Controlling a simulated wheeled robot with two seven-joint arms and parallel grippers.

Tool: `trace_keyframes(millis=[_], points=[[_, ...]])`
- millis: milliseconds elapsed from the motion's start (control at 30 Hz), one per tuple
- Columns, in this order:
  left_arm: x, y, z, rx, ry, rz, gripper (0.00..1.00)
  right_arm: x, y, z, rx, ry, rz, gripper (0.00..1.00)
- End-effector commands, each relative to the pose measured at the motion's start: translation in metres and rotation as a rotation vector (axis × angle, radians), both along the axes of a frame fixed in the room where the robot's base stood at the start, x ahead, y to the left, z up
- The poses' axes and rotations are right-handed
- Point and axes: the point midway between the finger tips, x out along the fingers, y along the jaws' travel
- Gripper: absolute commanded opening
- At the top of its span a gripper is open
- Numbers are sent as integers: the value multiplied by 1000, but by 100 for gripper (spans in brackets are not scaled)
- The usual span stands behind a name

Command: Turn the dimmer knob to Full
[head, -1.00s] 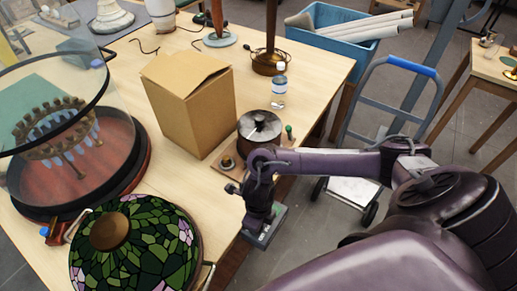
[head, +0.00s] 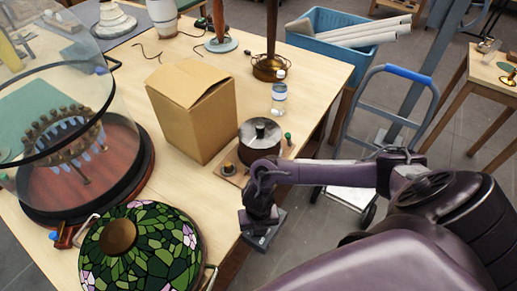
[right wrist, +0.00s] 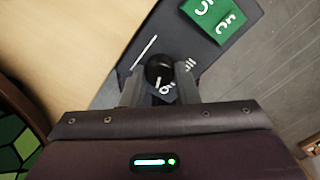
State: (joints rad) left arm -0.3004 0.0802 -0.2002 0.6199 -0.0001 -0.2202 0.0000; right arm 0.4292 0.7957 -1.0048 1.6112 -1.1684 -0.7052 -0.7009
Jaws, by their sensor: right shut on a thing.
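The dimmer is a dark grey box (right wrist: 140,72) with a round black knob (right wrist: 159,67). White markings surround the knob: a long stroke at upper left, short strokes at right and a small mark below. A white line on the knob points toward the bottom of the right wrist view. My right gripper (right wrist: 160,88) is shut on the knob, one finger on each side. In the head view the dimmer box (head: 267,236) sits at the table's front edge under my right gripper (head: 259,224), which hides the knob. My left gripper is out of view.
A green panel with white marks (right wrist: 215,18) adjoins the dimmer. A stained-glass shade (head: 150,255) stands left of my right gripper. A round dark pot (head: 260,134), a cardboard box (head: 192,110) and a bottle (head: 279,94) stand behind. A hand truck (head: 415,72) is on the floor at right.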

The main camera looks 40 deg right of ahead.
Motion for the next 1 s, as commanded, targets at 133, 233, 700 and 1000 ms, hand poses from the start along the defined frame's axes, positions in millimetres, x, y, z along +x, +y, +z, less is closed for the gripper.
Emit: trace_keyframes(millis=[133, 233, 700, 1000], points=[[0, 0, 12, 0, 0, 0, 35, 4, -1, 5, -1, -8, -144, 5], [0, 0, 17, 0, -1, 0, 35, 3, 0, 5, 0, -7, -239, 5], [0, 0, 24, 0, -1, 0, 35, 5, -1, 3, 1, -9, -685, 5], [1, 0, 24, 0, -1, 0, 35, 5, -1, 3, 0, -9, -971, 5]])
